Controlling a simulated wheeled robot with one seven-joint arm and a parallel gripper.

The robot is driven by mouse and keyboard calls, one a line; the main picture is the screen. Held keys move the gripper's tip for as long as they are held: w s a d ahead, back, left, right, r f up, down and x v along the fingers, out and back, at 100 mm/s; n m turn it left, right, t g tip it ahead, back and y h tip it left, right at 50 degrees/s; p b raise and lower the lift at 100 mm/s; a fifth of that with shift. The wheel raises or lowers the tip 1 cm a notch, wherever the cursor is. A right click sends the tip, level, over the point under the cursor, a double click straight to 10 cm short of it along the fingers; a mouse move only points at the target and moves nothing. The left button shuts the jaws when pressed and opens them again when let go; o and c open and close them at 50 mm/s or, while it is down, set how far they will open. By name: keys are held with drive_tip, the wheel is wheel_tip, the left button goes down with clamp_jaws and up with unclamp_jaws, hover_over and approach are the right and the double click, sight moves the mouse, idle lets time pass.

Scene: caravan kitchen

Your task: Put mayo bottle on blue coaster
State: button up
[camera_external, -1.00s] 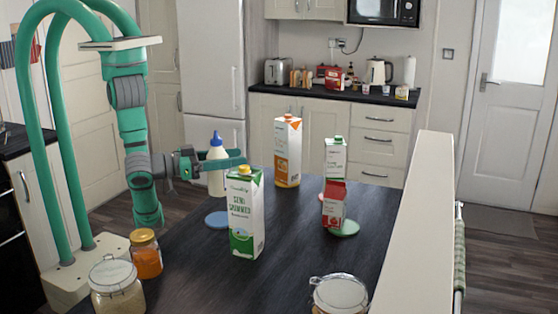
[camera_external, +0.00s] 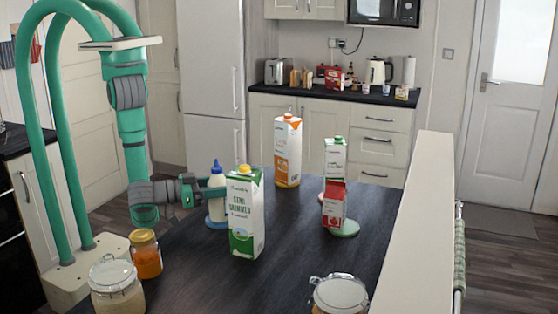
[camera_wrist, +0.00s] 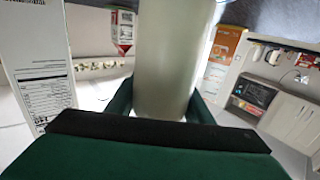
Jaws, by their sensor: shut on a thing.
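The mayo bottle (camera_external: 216,208) is pale with a blue cap and stands upright over the blue coaster (camera_external: 217,225). Its base meets the coaster in the external view; I cannot tell whether it rests fully on it. My gripper (camera_external: 214,189) is shut around the bottle's body, coming from the left. In the wrist view the bottle (camera_wrist: 172,60) fills the middle between my gripper's (camera_wrist: 160,102) two green fingers. The coaster is mostly covered by the bottle and does not show clearly in the wrist view.
A green-and-white milk carton (camera_external: 245,215) stands just right of the bottle, close to my gripper. Jars (camera_external: 146,255) are at the front left.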

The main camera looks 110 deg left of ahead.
drive_tip(key=shift+f, duration=0.1)
drive_tip(key=o, duration=1.3)
drive_tip(key=shift+o, duration=0.2)
drive_tip(key=v, duration=1.2)
